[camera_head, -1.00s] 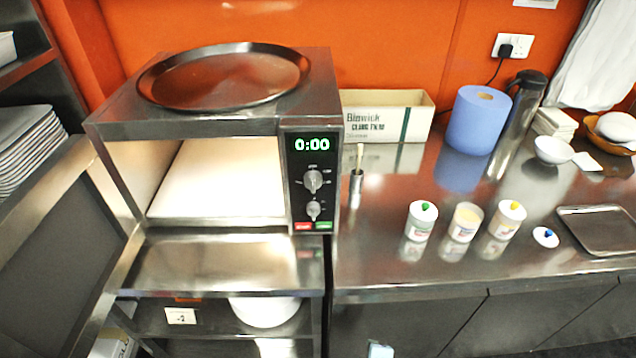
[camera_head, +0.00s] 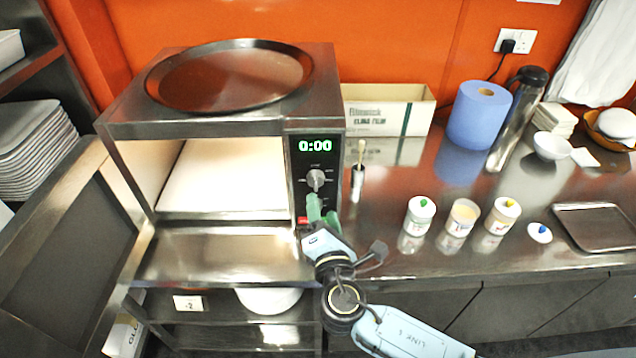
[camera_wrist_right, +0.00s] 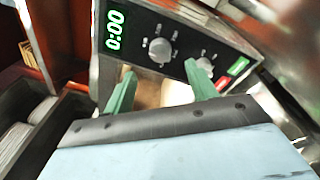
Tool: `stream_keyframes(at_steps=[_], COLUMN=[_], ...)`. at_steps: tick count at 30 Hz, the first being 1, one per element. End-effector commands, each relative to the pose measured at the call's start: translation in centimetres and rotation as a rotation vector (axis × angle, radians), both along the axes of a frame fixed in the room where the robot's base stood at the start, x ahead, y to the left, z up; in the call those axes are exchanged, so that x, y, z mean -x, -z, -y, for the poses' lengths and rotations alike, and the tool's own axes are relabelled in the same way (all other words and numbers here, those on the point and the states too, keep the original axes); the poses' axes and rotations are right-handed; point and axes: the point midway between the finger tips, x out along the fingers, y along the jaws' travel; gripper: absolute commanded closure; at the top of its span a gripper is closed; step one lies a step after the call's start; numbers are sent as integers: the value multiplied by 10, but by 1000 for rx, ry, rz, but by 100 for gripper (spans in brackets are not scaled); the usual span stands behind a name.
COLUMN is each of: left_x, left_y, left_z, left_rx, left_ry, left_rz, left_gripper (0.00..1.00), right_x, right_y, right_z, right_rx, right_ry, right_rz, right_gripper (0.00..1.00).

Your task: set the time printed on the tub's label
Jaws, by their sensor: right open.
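The oven (camera_head: 126,129) has a control panel with a green display (camera_head: 315,146) reading 0:00. Its upper knob (camera_head: 316,179) is visible; it also shows in the wrist view (camera_wrist_right: 160,50). The smaller lower knob (camera_wrist_right: 204,65) is hidden behind my gripper in the head view. My right gripper (camera_head: 320,208), with green fingers, is open and empty in front of the lower panel; in the wrist view its fingers (camera_wrist_right: 161,86) are apart, with no knob clearly between them. Three labelled tubs stand on the counter: green-topped (camera_head: 419,216), open (camera_head: 460,219), yellow-topped (camera_head: 501,217). Their print is unreadable. My left gripper is out of view.
Red (camera_wrist_right: 223,83) and green (camera_wrist_right: 238,66) buttons sit below the knobs. A round tray (camera_head: 230,80) lies on the oven. A small pot with a brush (camera_head: 357,182) stands right of the panel. A blue-knobbed lid (camera_head: 540,233) and metal tray (camera_head: 597,228) lie farther right.

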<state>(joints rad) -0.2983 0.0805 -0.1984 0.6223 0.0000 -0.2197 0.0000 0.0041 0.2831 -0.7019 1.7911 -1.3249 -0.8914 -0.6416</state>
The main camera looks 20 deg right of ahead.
Motion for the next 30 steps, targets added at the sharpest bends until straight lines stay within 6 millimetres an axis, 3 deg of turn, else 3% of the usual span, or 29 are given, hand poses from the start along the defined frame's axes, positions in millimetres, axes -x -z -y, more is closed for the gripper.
stream_keyframes(at_steps=[6,12,24,30], left_x=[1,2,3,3], left_y=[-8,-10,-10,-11], left_z=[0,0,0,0], left_rx=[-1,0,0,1], left_ry=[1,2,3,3], left_rz=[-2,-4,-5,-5], left_gripper=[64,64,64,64], right_x=[-46,-70,-77,-77], right_y=[-2,0,1,1], right_z=[7,11,12,12], right_rx=[0,-2,-3,-3], right_ry=[2,0,-1,-1], right_rz=[1,-2,-2,-2], right_gripper=[43,43,43,67])
